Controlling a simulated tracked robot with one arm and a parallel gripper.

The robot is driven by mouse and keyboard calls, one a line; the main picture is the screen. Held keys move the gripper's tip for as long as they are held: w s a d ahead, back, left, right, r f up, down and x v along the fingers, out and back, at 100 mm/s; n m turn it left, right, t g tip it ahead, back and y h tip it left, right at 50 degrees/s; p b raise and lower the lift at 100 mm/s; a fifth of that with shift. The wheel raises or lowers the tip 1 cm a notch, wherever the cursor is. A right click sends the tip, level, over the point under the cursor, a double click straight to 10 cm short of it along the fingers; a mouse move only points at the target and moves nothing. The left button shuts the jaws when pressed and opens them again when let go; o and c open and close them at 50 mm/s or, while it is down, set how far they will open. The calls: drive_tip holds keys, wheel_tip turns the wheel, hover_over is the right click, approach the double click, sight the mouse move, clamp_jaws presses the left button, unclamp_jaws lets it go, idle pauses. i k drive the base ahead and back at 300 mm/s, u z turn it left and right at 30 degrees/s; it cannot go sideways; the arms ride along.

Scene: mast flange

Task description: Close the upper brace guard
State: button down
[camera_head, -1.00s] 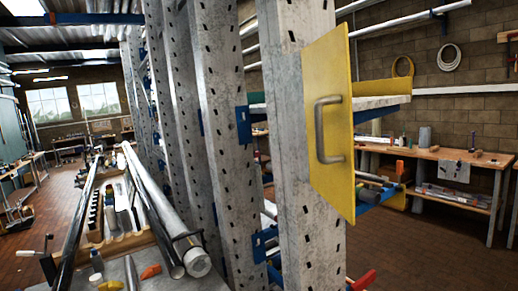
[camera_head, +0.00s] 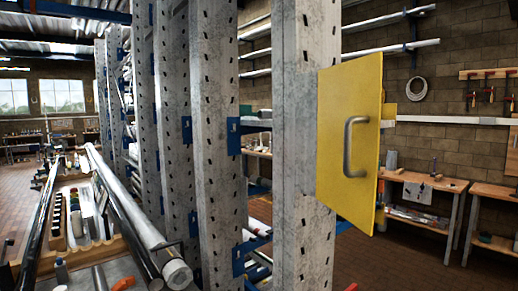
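The brace guard is a flat yellow panel (camera_head: 338,150) on the right side of the nearest perforated metal post (camera_head: 290,130). It stands upright, swung out to the right of the post, and I see its broad face at an angle. A grey D-shaped handle (camera_head: 349,147) is fixed upright on that face. A small piece of yellow shows behind the panel's right edge. I cannot tell whether the guard is fully open or partly shut. My gripper is not in view, and nothing touches the handle.
Several more perforated posts (camera_head: 215,150) stand in a row to the left. Long pipes (camera_head: 140,225) lie at lower left beside a cluttered bench. A workbench (camera_head: 425,185) stands by the brick wall at right. The space in front of the panel looks clear.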

sight(350, 93)
drive_tip(key=u, duration=0.2)
drive_tip(key=i, duration=1)
drive_tip(key=z, duration=0.05)
